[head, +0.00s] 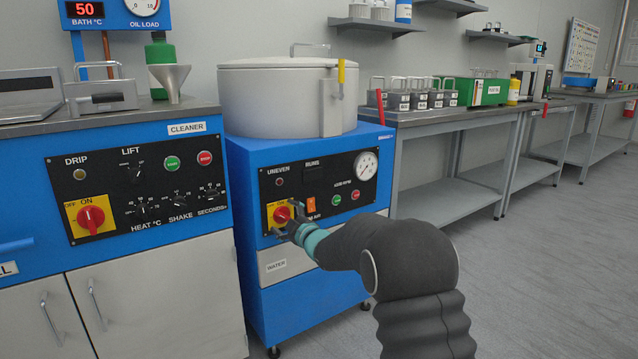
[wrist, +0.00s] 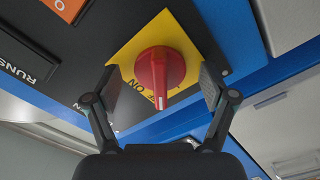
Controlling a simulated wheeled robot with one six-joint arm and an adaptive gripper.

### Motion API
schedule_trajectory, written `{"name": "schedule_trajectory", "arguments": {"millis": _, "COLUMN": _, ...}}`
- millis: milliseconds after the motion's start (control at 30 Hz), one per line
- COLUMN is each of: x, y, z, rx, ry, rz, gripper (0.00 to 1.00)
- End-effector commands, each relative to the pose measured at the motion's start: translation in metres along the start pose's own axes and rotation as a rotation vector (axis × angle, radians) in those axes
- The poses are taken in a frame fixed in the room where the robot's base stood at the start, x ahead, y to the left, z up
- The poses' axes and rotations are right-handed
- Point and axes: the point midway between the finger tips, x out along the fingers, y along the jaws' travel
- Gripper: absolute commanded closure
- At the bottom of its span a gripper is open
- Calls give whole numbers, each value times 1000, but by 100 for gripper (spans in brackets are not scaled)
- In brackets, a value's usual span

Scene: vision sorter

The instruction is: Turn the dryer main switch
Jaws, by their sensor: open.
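The dryer (head: 298,249) is a blue cabinet with a grey round lidded drum (head: 275,95) on top. Its main switch is a red knob (head: 283,214) on a yellow plate, at the lower left of the black panel. In the wrist view the red knob (wrist: 160,72) sits between the two open fingers of my gripper (wrist: 158,88), with a gap on each side. In the head view my gripper (head: 284,228) is at the panel and partly covers the plate.
The cleaner (head: 140,185) stands left of the dryer with its own red switch (head: 91,216) on a yellow plate. The dryer panel also holds an orange rocker (head: 311,204), small buttons and a gauge (head: 366,166). The floor (head: 540,270) at right is clear.

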Motion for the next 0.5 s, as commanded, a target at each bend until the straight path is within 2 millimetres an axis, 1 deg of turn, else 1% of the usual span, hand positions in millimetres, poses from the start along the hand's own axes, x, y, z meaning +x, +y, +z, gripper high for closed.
{"name": "schedule_trajectory", "arguments": {"millis": 67, "x": 0, "y": 0, "z": 0, "rx": 0, "ry": 0, "rz": 0, "gripper": 17}}
{"name": "schedule_trajectory", "arguments": {"millis": 100, "x": 0, "y": 0, "z": 0, "rx": 0, "ry": 0, "rz": 0, "gripper": 27}}
{"name": "schedule_trajectory", "arguments": {"millis": 167, "x": 0, "y": 0, "z": 0, "rx": 0, "ry": 0, "rz": 0, "gripper": 42}}
{"name": "schedule_trajectory", "arguments": {"millis": 200, "x": 0, "y": 0, "z": 0, "rx": 0, "ry": 0, "rz": 0, "gripper": 52}}
{"name": "schedule_trajectory", "arguments": {"millis": 300, "x": 0, "y": 0, "z": 0, "rx": 0, "ry": 0, "rz": 0, "gripper": 75}}
{"name": "schedule_trajectory", "arguments": {"millis": 500, "x": 0, "y": -1, "z": 1, "rx": -13, "ry": 0, "rz": 0, "gripper": 75}}
